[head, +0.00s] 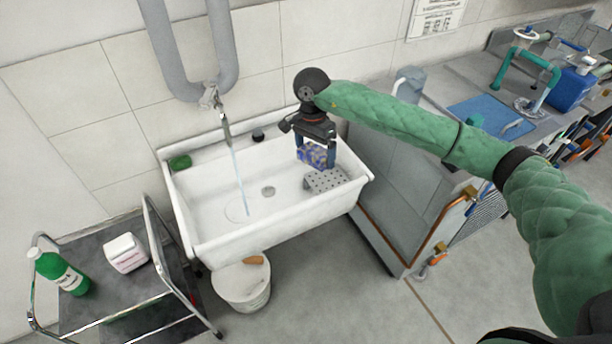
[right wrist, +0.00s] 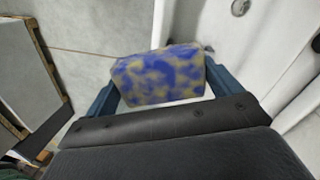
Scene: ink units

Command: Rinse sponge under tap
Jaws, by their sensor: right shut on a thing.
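A blue and yellow sponge (head: 313,156) is held between the fingers of my right gripper (head: 316,152). In the right wrist view the sponge (right wrist: 160,75) fills the space between the two blue fingers of the right gripper (right wrist: 158,84). The gripper is over the right part of the white sink (head: 205,222), above a perforated grey plate (head: 326,181). The tap (head: 226,128) is on the wall left of the gripper. A thin stream of water (head: 239,175) runs from it into the basin, apart from the sponge. My left gripper is not in view.
A green item (head: 180,162) lies on the sink's back left corner and a dark round piece (head: 258,135) on its back ledge. A bucket (head: 243,286) stands below. A trolley (head: 112,268) with a green bottle (head: 60,272) is left; a grey cabinet (head: 393,205) is right.

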